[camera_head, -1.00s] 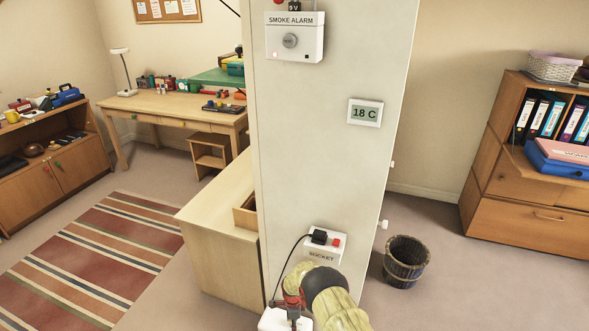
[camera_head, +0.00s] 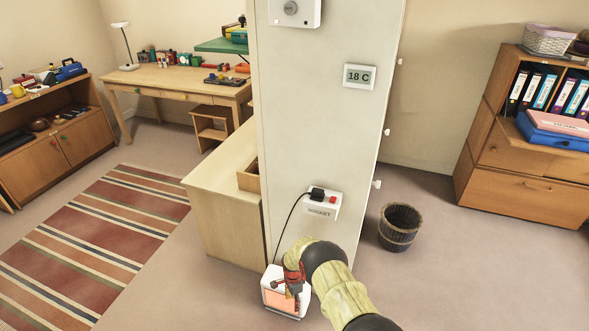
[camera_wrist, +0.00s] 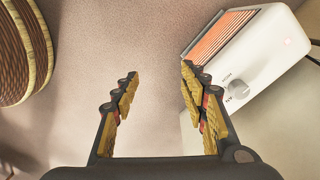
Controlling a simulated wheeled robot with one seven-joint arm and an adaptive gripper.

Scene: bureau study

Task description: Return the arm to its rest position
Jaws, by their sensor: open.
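My arm (camera_head: 340,290) reaches down in front of the pillar in the head view. My gripper (camera_head: 291,285) is at its end, in front of a white heater on the floor. In the wrist view my gripper (camera_wrist: 158,76) is open, with bare floor between its fingers. The white heater (camera_wrist: 265,55), with an orange grille and a grey knob, lies to the right of the fingers. In the head view the heater (camera_head: 272,297) is partly hidden by my gripper.
The pillar (camera_head: 310,120) carries a thermostat reading 18 C (camera_head: 359,76) and a socket (camera_head: 322,203) with a black plug and cord. A woven bin (camera_head: 399,228) stands to the right. A low cabinet (camera_head: 225,205) stands left of the pillar.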

